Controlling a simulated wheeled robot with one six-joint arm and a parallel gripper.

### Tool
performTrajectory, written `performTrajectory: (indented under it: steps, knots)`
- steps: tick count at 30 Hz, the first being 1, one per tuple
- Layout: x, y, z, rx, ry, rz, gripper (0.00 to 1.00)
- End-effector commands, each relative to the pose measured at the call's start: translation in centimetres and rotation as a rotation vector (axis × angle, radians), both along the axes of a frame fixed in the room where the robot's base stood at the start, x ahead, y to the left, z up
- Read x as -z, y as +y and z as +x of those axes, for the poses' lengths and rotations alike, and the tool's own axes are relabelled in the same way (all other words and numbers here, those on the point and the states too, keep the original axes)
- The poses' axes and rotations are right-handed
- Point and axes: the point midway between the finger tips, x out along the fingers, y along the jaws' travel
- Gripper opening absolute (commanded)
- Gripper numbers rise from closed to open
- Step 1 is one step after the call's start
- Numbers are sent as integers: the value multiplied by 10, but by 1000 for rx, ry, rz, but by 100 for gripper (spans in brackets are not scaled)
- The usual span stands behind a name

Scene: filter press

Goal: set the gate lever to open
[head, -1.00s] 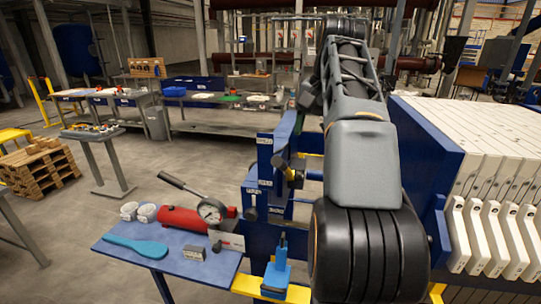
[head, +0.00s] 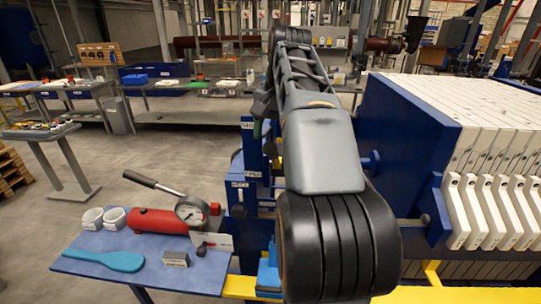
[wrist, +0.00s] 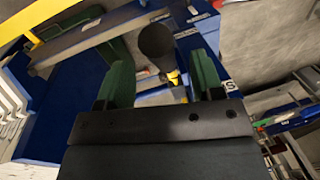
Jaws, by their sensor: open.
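The lever's round black knob (wrist: 157,42) shows in the wrist view, between and just beyond the green fingers of my gripper (wrist: 160,65). A short yellow part (wrist: 174,78) shows below the knob. My gripper is open, with a gap on both sides of the knob; I cannot tell whether it touches. In the head view my arm hides the lever and most of my gripper; a green finger (head: 257,128) shows at the arm's left edge. The blue lever bracket (head: 250,160) with white labels stands behind my arm; the labels are too small to read surely.
The white filter plates (head: 480,115) stand at right. Open floor lies at left.

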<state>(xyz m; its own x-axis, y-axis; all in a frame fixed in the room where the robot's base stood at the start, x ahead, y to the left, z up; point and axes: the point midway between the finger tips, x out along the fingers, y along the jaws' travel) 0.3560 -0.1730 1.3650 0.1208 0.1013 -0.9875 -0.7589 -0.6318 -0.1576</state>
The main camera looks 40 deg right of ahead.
Motion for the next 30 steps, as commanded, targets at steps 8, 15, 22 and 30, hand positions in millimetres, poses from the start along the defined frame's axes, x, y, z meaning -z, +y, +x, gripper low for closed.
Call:
performTrajectory:
  steps: [8, 15, 22, 30]
  knots:
    - [36, 3, 4, 2, 1, 1, 61]
    - [46, 3, 5, 3, -2, -1, 61]
    - [47, 3, 5, 3, -2, -1, 61]
    - [47, 3, 5, 3, -1, 0, 39]
